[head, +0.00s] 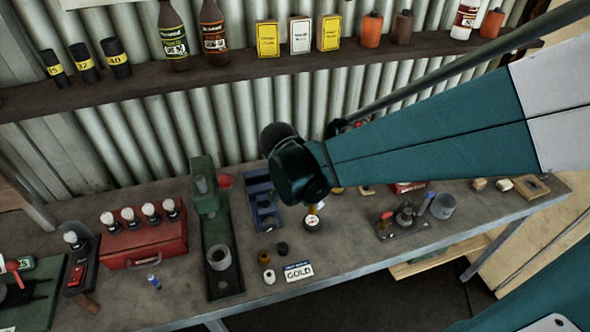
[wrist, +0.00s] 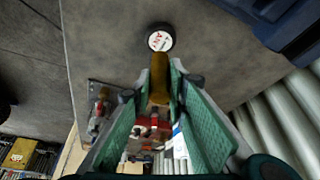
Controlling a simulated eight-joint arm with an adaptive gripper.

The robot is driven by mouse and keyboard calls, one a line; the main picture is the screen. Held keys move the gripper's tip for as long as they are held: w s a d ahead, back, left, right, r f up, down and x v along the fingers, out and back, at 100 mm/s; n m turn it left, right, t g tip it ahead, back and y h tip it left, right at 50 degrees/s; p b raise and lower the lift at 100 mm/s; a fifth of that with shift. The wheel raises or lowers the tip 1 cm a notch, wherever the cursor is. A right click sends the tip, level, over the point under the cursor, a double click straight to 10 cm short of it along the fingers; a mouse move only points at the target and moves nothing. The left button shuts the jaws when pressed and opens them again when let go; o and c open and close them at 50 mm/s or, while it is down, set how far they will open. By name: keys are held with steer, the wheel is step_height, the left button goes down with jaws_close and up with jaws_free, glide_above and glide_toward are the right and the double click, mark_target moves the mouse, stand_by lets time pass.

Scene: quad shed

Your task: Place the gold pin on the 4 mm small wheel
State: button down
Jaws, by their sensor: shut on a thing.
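My gripper (wrist: 162,86) is shut on the gold pin (wrist: 158,72), which shows between the green finger pads in the wrist view. The small wheel (wrist: 160,40) is a dark round piece with a white face and red marks, lying on the bench just beyond the pin's tip. In the head view the wheel (head: 312,224) lies below my gripper's dark wrist housing, with a bit of the gold pin (head: 312,209) above it. My fingers are mostly hidden there. I cannot tell whether the pin touches the wheel.
On the bench (head: 345,258), a GOLD card (head: 299,272) lies near small round parts. A green press (head: 217,240) and a blue fixture (head: 262,203) stand left of the wheel. A dark plate with fittings (head: 402,221) and a grey cup (head: 443,206) are to the right.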

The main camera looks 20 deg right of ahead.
mark_target(313, 208)
steer(key=shift+f, duration=0.1)
steer(key=shift+f+b, duration=0.4)
steer(key=shift+f, duration=1.55)
steer(key=shift+f, duration=0.2)
steer(key=c, duration=2.3)
jaws_free()
steer(key=shift+o, duration=0.2)
steer(key=shift+r, duration=0.15)
steer(key=p+v, duration=0.2)
steer(key=v, duration=1)
steer(key=shift+s, duration=0.15)
